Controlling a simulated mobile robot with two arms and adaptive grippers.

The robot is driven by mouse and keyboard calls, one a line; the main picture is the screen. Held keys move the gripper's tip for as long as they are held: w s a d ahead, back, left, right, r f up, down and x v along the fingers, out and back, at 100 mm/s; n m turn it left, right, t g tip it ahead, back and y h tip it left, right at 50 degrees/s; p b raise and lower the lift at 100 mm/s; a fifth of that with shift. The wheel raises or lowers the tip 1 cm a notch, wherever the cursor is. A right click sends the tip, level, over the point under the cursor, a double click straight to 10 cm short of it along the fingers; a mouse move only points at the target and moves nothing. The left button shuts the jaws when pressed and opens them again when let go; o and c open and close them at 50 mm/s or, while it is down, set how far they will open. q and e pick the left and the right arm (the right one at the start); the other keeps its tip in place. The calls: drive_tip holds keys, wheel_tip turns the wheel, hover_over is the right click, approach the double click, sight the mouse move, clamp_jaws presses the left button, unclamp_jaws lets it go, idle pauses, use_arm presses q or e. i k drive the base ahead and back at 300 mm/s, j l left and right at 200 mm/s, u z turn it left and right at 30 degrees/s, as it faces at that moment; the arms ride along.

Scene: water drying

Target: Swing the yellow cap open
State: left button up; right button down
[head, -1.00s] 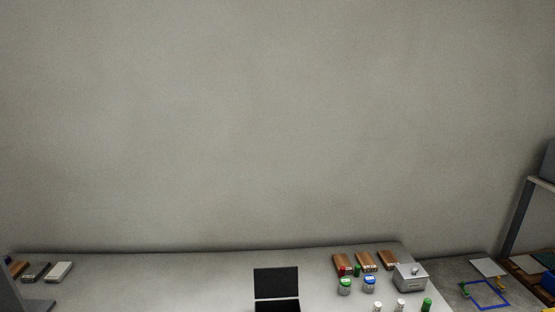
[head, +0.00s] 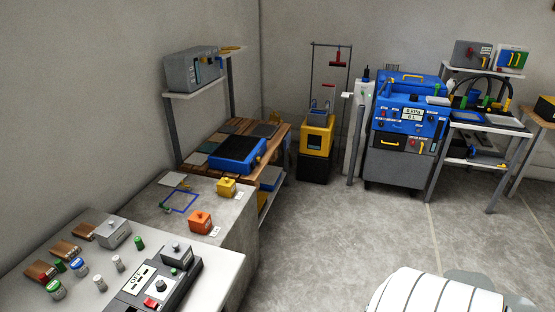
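I cannot tell for certain which yellow part is the cap. A small yellow block with a knob (head: 226,187) sits on the grey bench at the middle left. A yellow box with a dark front (head: 317,136) stands on a black base by the back corner, with a small blue frame (head: 320,106) on top. Neither of my grippers is in view.
A white table (head: 225,272) at the lower left carries a control box (head: 160,286), jars and wooden blocks. An orange block (head: 200,221) sits on the grey bench. A side table (head: 491,125) stands right of the cabinet. The middle floor (head: 330,225) is clear.

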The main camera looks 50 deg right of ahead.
sight(227, 187)
drive_tip(key=z, duration=1.2)
drive_tip(key=u, duration=0.45)
drive_tip(key=i+l+u, duration=0.2)
drive_tip(key=u, duration=0.15)
drive_tip(key=i+l+u, duration=0.2)
drive_tip(key=l+u, duration=0.2)
drive_tip(key=i+l+u, duration=0.1)
drive_tip(key=l+u, duration=0.25)
